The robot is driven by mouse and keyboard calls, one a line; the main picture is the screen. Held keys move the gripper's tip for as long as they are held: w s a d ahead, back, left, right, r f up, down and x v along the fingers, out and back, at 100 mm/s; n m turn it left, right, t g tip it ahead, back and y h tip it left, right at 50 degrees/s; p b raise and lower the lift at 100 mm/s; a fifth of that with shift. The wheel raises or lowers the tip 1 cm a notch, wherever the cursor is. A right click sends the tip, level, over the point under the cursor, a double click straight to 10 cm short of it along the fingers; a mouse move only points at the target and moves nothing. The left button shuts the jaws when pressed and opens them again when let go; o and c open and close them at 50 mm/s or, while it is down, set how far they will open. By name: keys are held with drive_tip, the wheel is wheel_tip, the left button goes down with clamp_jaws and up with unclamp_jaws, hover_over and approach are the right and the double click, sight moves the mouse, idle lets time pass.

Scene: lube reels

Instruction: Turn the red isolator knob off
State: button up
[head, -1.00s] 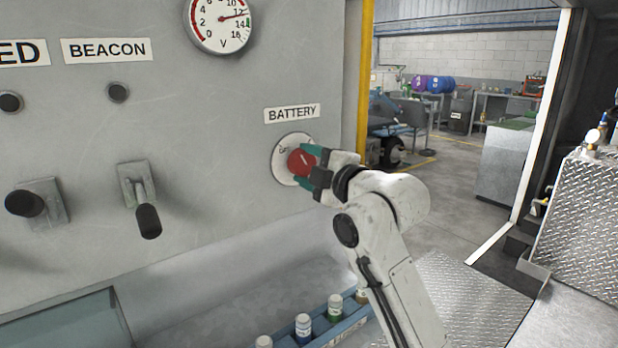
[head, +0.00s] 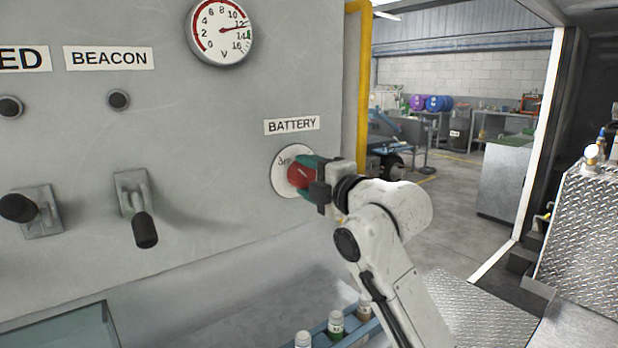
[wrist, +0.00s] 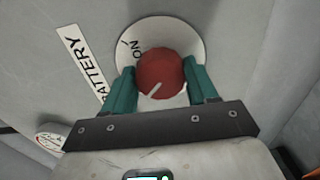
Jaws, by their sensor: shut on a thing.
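The red isolator knob (head: 300,175) sits on a round white plate (head: 281,178) under the BATTERY label (head: 291,125) on the grey panel. My gripper (head: 312,177) reaches it from the right, with its teal fingers closed on either side of the knob. In the wrist view the red knob (wrist: 160,73) is between the two teal fingers (wrist: 161,88). A pale line on the knob's face slants there, and ON is printed on the plate above left of it. The rest of the plate's lettering is hidden or too small to read.
A voltmeter (head: 220,31) is above left of the knob, its needle near 12. Toggle levers (head: 142,220) stick out of the panel at left. A blue tray (head: 350,338) with several bottles stands below. A yellow post (head: 364,75) is close at right.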

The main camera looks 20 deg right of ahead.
drive_tip(key=o, duration=1.1)
drive_tip(key=shift+w, duration=0.1)
drive_tip(key=shift+c, duration=0.2)
drive_tip(key=v, duration=1)
drive_tip(key=shift+s+b, duration=0.35)
drive_tip(key=shift+s, duration=0.05)
drive_tip(key=shift+d, duration=0.1)
